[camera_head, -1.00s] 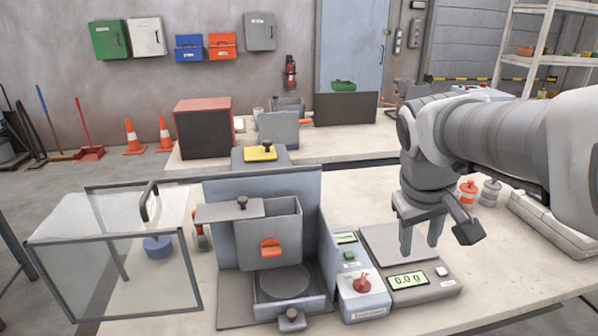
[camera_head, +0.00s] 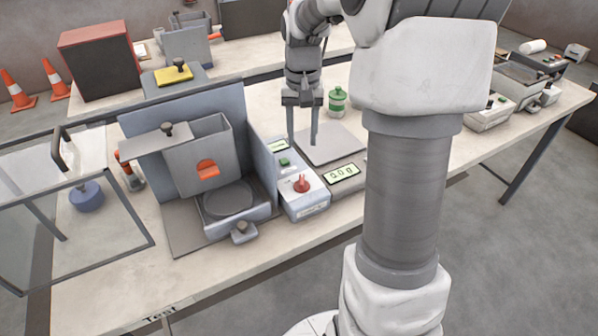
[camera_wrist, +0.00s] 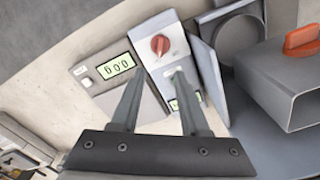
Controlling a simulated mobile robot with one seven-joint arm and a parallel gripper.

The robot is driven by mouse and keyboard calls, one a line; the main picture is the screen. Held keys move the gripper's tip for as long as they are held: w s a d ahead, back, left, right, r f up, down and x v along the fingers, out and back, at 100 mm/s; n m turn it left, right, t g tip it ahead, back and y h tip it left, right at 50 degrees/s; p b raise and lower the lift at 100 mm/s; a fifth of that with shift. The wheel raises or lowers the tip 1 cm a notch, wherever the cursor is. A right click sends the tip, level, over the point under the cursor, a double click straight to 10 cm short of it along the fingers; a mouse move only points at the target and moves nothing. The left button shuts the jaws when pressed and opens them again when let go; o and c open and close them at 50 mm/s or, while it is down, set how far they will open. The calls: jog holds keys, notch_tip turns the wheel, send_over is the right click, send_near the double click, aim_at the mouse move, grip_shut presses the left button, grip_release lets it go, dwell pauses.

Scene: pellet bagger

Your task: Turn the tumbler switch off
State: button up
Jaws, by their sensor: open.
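A control box (camera_head: 305,200) stands right of the bagger, with a red knob (camera_head: 301,184) on its sloped top, a green button (camera_head: 284,162) and a small display (camera_head: 278,146) behind it. The red knob also shows in the wrist view (camera_wrist: 160,45); I cannot tell which control is the tumbler switch. My gripper (camera_head: 303,143) is open and empty, fingers pointing down, above the left part of the scale plate (camera_head: 335,150), close to the box. In the wrist view the right finger overlaps the box behind the knob. Neither finger visibly touches the knob.
The scale display (camera_head: 341,174) stands right of the box. The bagger's grey hopper (camera_head: 185,165) with an orange handle is at left, beside a clear guard (camera_head: 75,235). A green jar (camera_head: 337,100) stands behind the scale.

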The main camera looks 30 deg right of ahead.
aim_at(302, 177)
notch_tip(302, 177, down, 12)
jog(key=shift+f+b, duration=0.1)
jog(key=shift+b, duration=0.5)
grip_shut()
